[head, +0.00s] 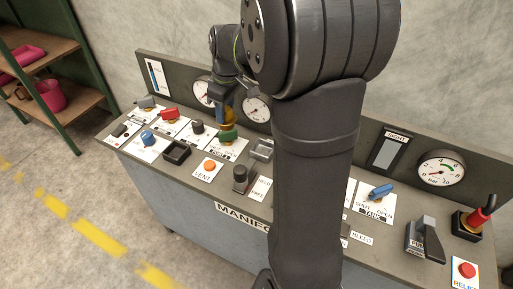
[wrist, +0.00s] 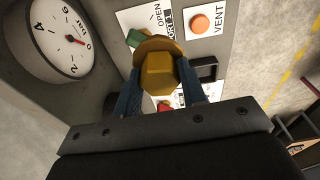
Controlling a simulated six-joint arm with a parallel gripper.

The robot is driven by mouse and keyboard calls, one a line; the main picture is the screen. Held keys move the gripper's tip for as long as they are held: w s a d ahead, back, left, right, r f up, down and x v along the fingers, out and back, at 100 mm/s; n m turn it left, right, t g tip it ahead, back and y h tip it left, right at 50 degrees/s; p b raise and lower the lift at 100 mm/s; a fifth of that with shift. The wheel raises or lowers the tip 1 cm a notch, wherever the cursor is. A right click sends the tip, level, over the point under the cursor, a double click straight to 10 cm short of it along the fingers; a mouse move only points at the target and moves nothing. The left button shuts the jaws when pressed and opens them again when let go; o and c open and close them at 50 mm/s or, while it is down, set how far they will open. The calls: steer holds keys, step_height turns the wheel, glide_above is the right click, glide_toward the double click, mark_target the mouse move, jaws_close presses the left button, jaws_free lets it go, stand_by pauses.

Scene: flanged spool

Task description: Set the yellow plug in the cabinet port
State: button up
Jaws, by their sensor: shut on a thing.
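The yellow plug (wrist: 158,75) has a hexagonal head and a wider round flange. It sits between the two blue fingers of my gripper (wrist: 160,92), which is shut on it. In the head view the plug (head: 228,131) is under my gripper (head: 227,116), over the left part of the panel top. A green handle (head: 232,138) shows just below the plug, and partly beyond its flange in the wrist view (wrist: 135,37). I cannot tell whether plug and panel touch. I cannot make out the cabinet port.
The panel carries an orange VENT button (head: 210,166), a red handle (head: 170,115), a blue handle (head: 149,137) and a black square frame (head: 176,152). A gauge (wrist: 53,40) stands close behind my gripper. My arm hides the panel's middle.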

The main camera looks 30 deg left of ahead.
steer(key=w+d+m, duration=0.1)
steer(key=d+m, duration=0.1)
steer(key=d, duration=0.5)
steer(key=w+d+m, duration=0.2)
steer(key=d, duration=0.5)
steer(key=w+d+m, duration=0.2)
steer(key=d+m, duration=0.1)
steer(key=d, duration=0.4)
steer(key=shift+d+r+t, duration=0.1)
steer(key=shift+r+t, duration=0.1)
steer(key=shift+t, duration=0.2)
steer(key=shift+s+a+f, duration=0.15)
steer(key=shift+a+f, duration=5.3)
steer(key=shift+a, duration=0.2)
steer(key=shift+f, duration=0.1)
steer(key=shift+f, duration=0.25)
steer(key=o, duration=1.2)
steer(key=shift+o, duration=0.2)
